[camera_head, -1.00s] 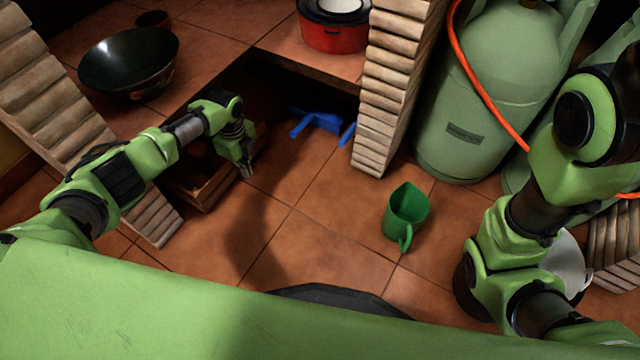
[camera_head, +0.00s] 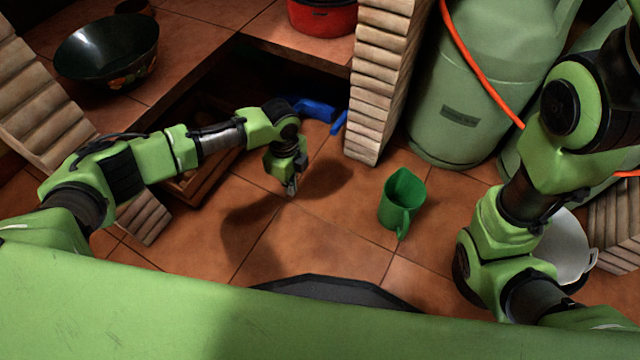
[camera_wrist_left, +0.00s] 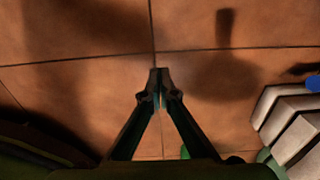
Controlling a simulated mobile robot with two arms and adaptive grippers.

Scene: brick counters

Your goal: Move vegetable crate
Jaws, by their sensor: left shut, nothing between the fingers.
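The wooden vegetable crate (camera_head: 205,181) sits on the floor under the counter, between the brick supports. My left arm crosses in front of it and hides much of it, and its contents are too dark to make out. My left gripper (camera_head: 291,188) is shut and empty, pointing down above the tiles to the right of the crate and apart from it. In the left wrist view the closed fingertips (camera_wrist_left: 159,74) show over bare tiles. My right arm is folded at the right of the head view, and its gripper does not show.
A green jug (camera_head: 402,200) stands on the floor right of my left gripper. A blue object (camera_head: 312,109) lies under the counter. A brick pillar (camera_head: 378,85) and a green gas cylinder (camera_head: 470,90) stand further right. A white pot (camera_head: 562,245) is near my right arm. Middle tiles are clear.

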